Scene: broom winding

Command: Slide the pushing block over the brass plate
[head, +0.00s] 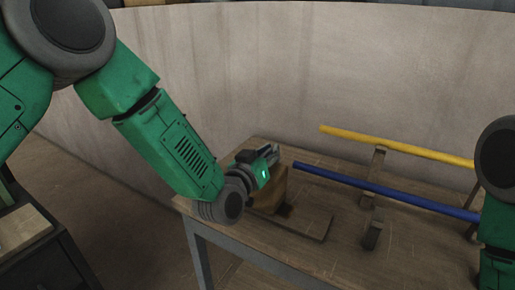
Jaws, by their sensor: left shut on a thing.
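My left gripper (271,154) is at the back left part of the wooden table (338,258). It is shut on the pushing block (272,190), a brown wooden block whose upper part is partly hidden by the gripper and wrist. A flat brown plate (312,224), which looks like the brass plate, lies on the table at the block's right. The block stands at the plate's left end; I cannot tell how much of the plate it covers. My right arm shows at the right edge, but its gripper is out of the picture.
A yellow pole (395,146) and a blue pole (385,189) rest across wooden supports (371,228) on the right of the table. The blue pole's left end is close to the block. A dark cabinet (45,262) stands at the lower left. A pale curved wall (330,70) is behind.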

